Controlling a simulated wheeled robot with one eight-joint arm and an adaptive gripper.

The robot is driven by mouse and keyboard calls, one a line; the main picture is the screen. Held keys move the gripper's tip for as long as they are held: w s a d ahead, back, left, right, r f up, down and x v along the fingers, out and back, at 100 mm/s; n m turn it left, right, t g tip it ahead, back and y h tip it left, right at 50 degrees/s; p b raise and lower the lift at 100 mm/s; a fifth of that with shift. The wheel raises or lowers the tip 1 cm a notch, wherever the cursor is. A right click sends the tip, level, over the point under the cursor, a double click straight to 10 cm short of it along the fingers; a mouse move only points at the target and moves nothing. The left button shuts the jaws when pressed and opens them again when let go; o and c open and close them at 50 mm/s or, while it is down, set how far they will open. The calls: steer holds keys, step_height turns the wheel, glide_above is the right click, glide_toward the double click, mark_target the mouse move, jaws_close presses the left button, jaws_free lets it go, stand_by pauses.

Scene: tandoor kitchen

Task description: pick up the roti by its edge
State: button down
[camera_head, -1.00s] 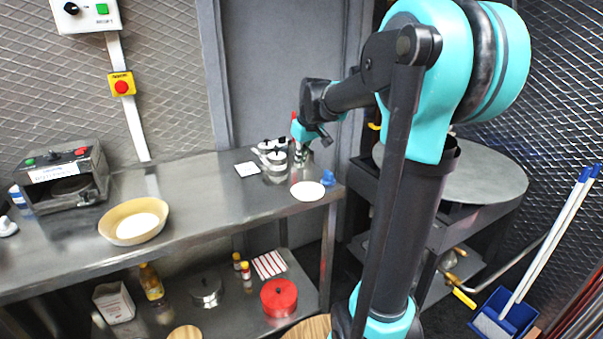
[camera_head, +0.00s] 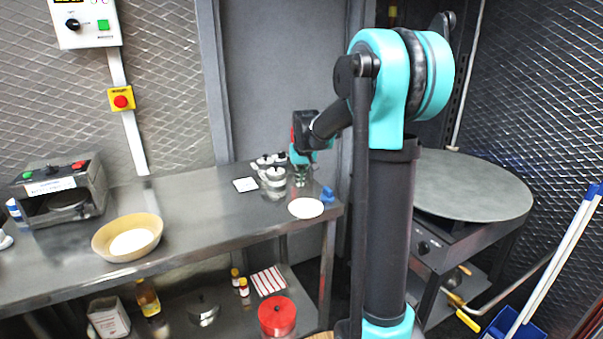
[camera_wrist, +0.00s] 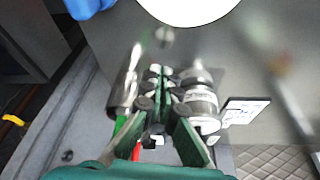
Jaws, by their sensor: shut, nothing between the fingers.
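A flat white disc (camera_head: 306,207), which looks like the roti, lies at the right end of the steel counter (camera_head: 225,215). In the wrist view its edge (camera_wrist: 188,8) shows at the top, cut off by the frame. Another pale round piece (camera_head: 130,242) lies in the tan bowl (camera_head: 152,232) at the left; I cannot tell which is the roti. My gripper (camera_head: 300,180) is small in the head view, just behind the white disc. In the wrist view my gripper (camera_wrist: 158,75) is shut and empty, apart from the disc.
Metal canisters (camera_head: 272,176) stand close beside my gripper, with a white card (camera_head: 245,184) to their left. A blue object (camera_head: 327,194) sits beside the disc at the counter's end. A round griddle (camera_head: 475,185) is at the right. The counter's middle is clear.

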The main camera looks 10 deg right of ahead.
mark_target(303, 199)
steer(key=x, duration=0.2)
steer(key=shift+w+f, duration=0.1)
steer(key=shift+f, duration=0.2)
steer(key=shift+s, duration=2.05)
steer(key=shift+s+d, duration=0.15)
steer(key=shift+s, duration=1.05)
steer(key=shift+w, duration=0.1)
